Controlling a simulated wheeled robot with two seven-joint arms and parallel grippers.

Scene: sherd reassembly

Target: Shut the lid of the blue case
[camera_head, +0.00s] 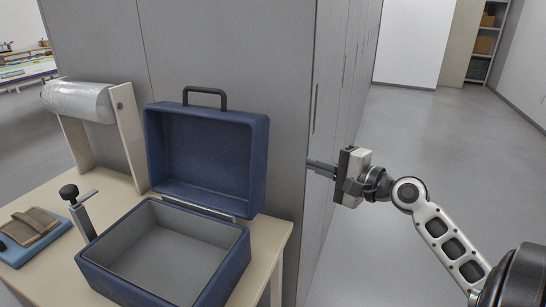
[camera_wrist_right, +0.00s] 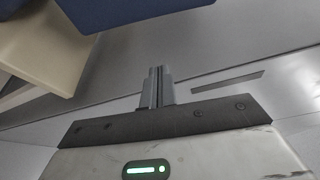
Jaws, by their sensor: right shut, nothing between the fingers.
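The blue case (camera_head: 165,275) stands on the table with its lid (camera_head: 207,158) raised upright at the back and a dark handle (camera_head: 205,97) on the lid's top edge. Its grey inside is empty. My right gripper (camera_head: 310,165) is shut and empty, to the right of the raised lid and apart from it, beyond the table's right edge. In the right wrist view the closed fingers (camera_wrist_right: 157,75) point ahead, and part of the blue case (camera_wrist_right: 130,12) shows at the top. My left gripper is not in view.
The wooden table (camera_head: 268,240) ends just right of the case. Grey cabinets (camera_head: 240,50) rise behind. Open floor lies at the right.

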